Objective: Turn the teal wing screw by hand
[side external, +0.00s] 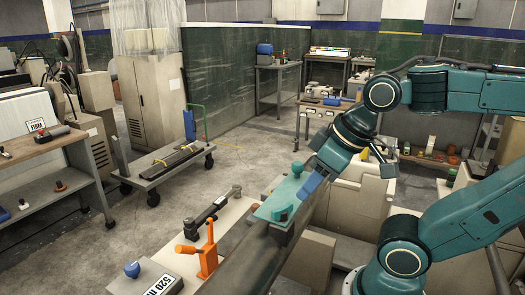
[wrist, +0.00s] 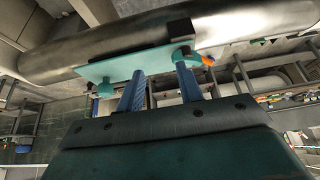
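A teal plate (side external: 272,206) lies on a long dark metal beam. It carries two small teal screw heads, one at the near end (side external: 280,213) and one at the far end (side external: 297,169). In the wrist view they stand at the left (wrist: 105,88) and right (wrist: 183,53) of the plate (wrist: 128,66). I cannot tell which is the wing screw. My gripper (side external: 312,186) is by the plate, its blue fingers angled down toward it. In the wrist view the fingers (wrist: 160,71) are apart with nothing between them. The right fingertip appears close to the right screw head; contact cannot be told.
An orange-handled clamp (side external: 208,252) stands on the bench left of the beam (side external: 252,258). A blue knob (side external: 132,269) and a labelled block (side external: 155,284) are at the front. A wheeled cart (side external: 163,172) is beyond, with open floor around it.

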